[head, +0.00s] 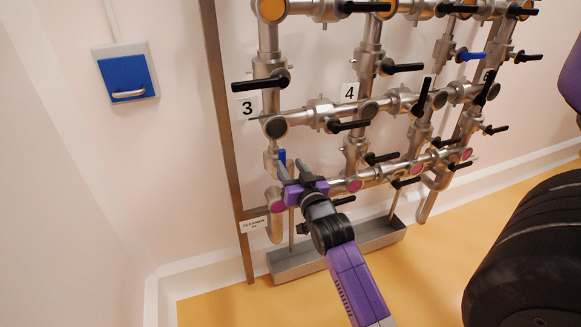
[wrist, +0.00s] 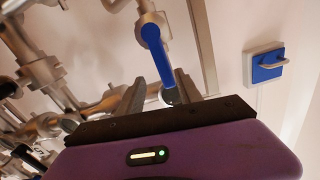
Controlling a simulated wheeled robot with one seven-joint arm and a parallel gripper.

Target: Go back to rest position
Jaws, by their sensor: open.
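My gripper (head: 291,170) is at the lower left of the pipe rack in the head view, with its purple body facing the pipes. In the wrist view the gripper (wrist: 172,90) has its two grey fingers apart, so it is open. In the head view only a small part of this blue handle (head: 282,156) shows beside the fingers; the rest is hidden. I cannot tell whether any finger touches it.
The pipe rack (head: 292,119) carries several black handles and another blue handle (head: 469,56). A grey trough (head: 295,262) stands on the floor below. A blue wall box (head: 126,78) is at the left. Yellow floor (head: 420,270) is clear at the lower right of the trough.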

